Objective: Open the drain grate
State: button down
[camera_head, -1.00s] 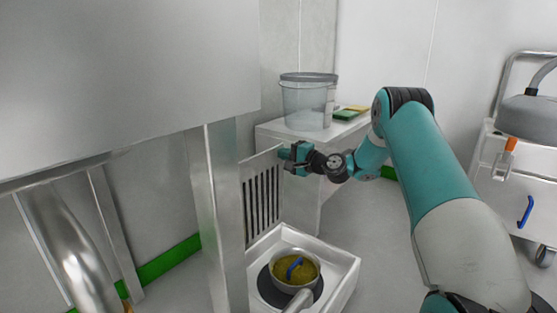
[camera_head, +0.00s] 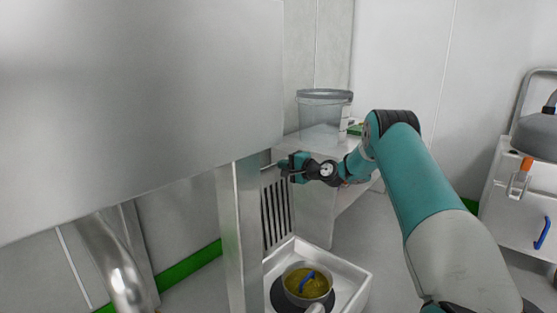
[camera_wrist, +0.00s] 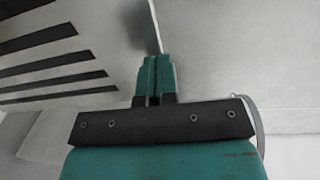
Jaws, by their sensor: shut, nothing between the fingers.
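The drain grate (camera_head: 276,212) is a pale slotted plate standing upright at the back left of the white square drain basin (camera_head: 362,280). The metal leg partly hides its left side in the head view. In the wrist view its dark slots (camera_wrist: 55,66) fill the upper left. My gripper (camera_head: 284,166) is shut and empty at the top of the grate. In the wrist view the closed fingertips (camera_wrist: 153,62) are close to a thin plate edge; I cannot tell whether they touch it.
A metal leg (camera_head: 241,240) and large steel panel (camera_head: 130,100) stand at left. A clear bucket (camera_head: 323,113) stands on a white bench behind. A white cart (camera_head: 515,200) is at right.

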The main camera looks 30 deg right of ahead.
jog(key=shift+w+a+r+g+p, duration=0.1)
jog(key=shift+w+r+g+p, duration=0.1)
jog(key=shift+w+p, duration=0.35)
jog(key=shift+w+a+r+g+p, duration=0.1)
jog(key=shift+w+g+p, duration=0.1)
jog(key=shift+w+p, duration=0.3)
jog(key=shift+w+a+f, duration=0.1)
jog(key=shift+w+f, duration=0.35)
jog(key=shift+w, duration=0.05)
jog(key=shift+r, duration=0.1)
jog(key=shift+s+d+r+p, duration=0.15)
jog(key=shift+s+d+p, duration=0.05)
jog(key=shift+s+p, duration=0.25)
jog(key=r+p+v, duration=0.1)
jog(key=p+v, duration=0.5)
jog(key=v, duration=0.7)
jog(key=shift+a, duration=0.25)
